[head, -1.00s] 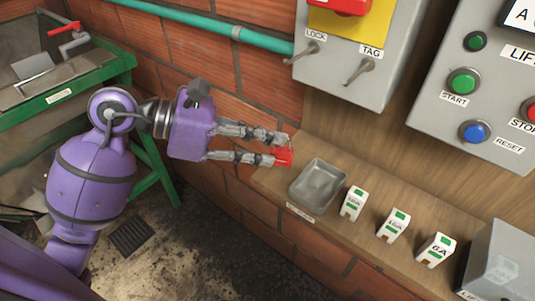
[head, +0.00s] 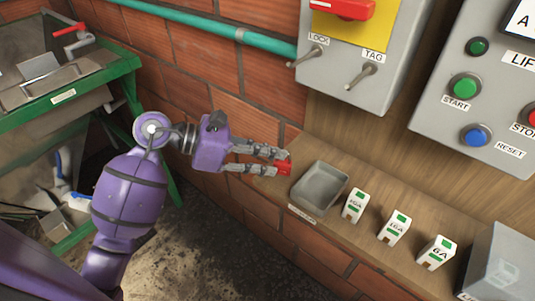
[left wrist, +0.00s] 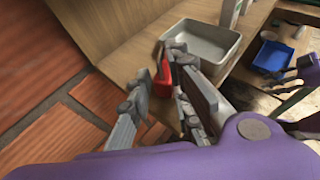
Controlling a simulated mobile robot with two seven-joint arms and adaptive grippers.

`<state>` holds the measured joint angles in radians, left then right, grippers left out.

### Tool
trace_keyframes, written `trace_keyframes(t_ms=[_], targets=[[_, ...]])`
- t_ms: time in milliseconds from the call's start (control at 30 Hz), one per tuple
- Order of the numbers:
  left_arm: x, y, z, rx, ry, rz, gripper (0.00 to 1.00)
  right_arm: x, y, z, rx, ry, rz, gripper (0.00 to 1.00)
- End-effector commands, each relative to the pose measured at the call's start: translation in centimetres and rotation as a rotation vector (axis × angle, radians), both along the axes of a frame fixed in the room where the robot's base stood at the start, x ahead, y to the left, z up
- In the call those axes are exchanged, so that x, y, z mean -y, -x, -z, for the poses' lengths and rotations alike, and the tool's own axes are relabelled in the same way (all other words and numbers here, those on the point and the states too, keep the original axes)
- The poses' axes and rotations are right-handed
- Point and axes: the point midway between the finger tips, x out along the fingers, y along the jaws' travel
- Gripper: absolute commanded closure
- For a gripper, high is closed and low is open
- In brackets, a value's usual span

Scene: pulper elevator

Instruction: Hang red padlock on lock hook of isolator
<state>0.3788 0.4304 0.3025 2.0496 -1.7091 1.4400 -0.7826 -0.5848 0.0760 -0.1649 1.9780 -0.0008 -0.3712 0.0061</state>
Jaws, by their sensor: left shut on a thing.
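A small red padlock (head: 285,168) is held between the fingertips of my left gripper (head: 281,162), just left of the grey tray, above the left end of the wooden shelf. In the left wrist view the padlock (left wrist: 183,66) shows red between the fingers of my left gripper (left wrist: 170,75), partly hidden by them. The isolator (head: 375,50) is a grey box with a yellow plate and red handle. Its hook under the LOCK label (head: 305,57) sticks out at lower left, above and right of my gripper. A similar hook (head: 361,76) is under TAG.
A grey tray (head: 339,177) sits on the wooden shelf (head: 292,147). Several white-green fuse boxes (head: 355,206) stand to its right. A grey control panel (head: 484,95) is on the wall. A green-framed machine (head: 130,66) stands at left.

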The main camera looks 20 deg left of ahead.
Motion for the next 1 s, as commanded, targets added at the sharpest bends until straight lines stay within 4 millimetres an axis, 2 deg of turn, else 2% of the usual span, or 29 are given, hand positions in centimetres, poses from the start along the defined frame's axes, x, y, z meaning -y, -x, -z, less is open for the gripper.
trace_keyframes(t_ms=[133,167,300,567,667,767,1000], targets=[[0.0,0.0,0.6,-0.002,-0.001,0.001,1.0,0.1,0.2,0.4,-0.003,0.002,-0.002,0.6],[0.0,0.0,0.5,-0.002,-0.001,0.001,0.78,0.1,0.0,0.3,0.001,0.003,-0.003,0.6],[0.0,0.0,0.4,0.0,-0.001,0.0,0.62,0.2,-0.1,0.2,0.003,0.005,-0.004,0.6],[0.0,0.0,0.3,0.0,0.0,0.0,0.62,0.3,-0.1,0.1,0.004,0.007,-0.005,0.6],[0.0,0.0,-0.5,0.004,0.003,0.0,0.62,0.3,-0.6,-0.6,0.015,0.007,-0.005,0.6],[-1.2,0.5,-0.4,0.0,-0.003,-0.003,0.62,0.3,-0.1,0.1,0.003,0.006,-0.005,0.6],[-5.5,2.6,-2.2,-0.004,-0.007,-0.001,0.62,0.5,0.6,1.2,-0.012,0.011,-0.004,0.6]])
